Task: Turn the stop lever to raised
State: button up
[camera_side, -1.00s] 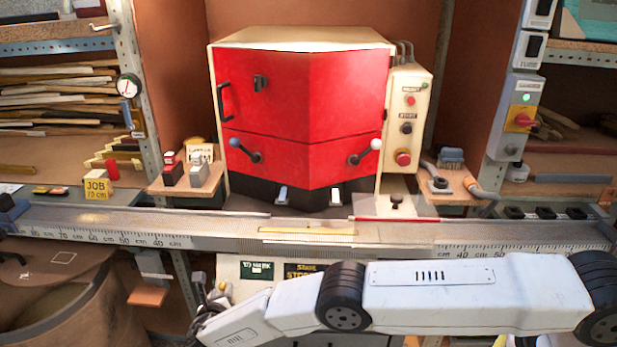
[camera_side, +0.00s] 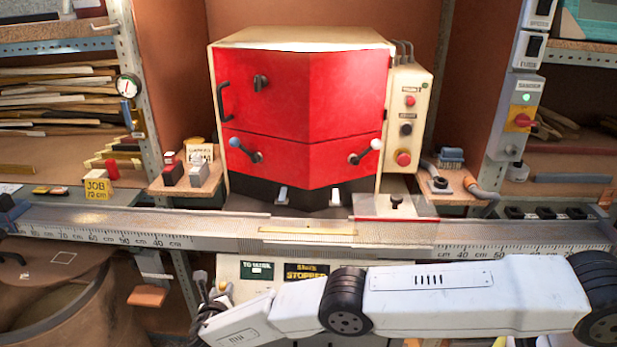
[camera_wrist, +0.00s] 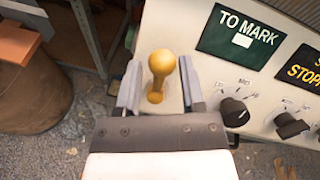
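A lever with a rounded yellow knob (camera_wrist: 161,64) stands at the left end of the pale control panel in the wrist view. I take it for the stop lever, though no label on it is legible. My gripper (camera_wrist: 160,90) is open, with one finger on each side of the knob and a visible gap on both sides. In the side view my gripper (camera_side: 207,292) is low at the left end of the panel, and the knob is mostly hidden there.
The panel carries a "TO MARK" sign (camera_wrist: 240,37), a "STOPPED" sign (camera_wrist: 305,72) and dark rotary knobs (camera_wrist: 235,112) just right of my gripper. The measuring rail (camera_side: 170,233) runs above. A brown bin (camera_wrist: 32,90) stands at left.

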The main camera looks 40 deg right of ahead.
jog(key=shift+w+a+f, duration=0.15)
jog(key=shift+a, duration=0.05)
jog(key=shift+w+a, duration=0.2)
jog(key=shift+a, duration=0.05)
jog(key=shift+w+a, duration=0.1)
jog(key=shift+a, duration=0.15)
dwell(0.5)
jog(key=shift+d, duration=0.25)
dwell(0.6)
dwell(0.4)
jog(key=s+a+r, duration=0.4)
jog(key=shift+s, duration=0.2)
dwell(0.6)
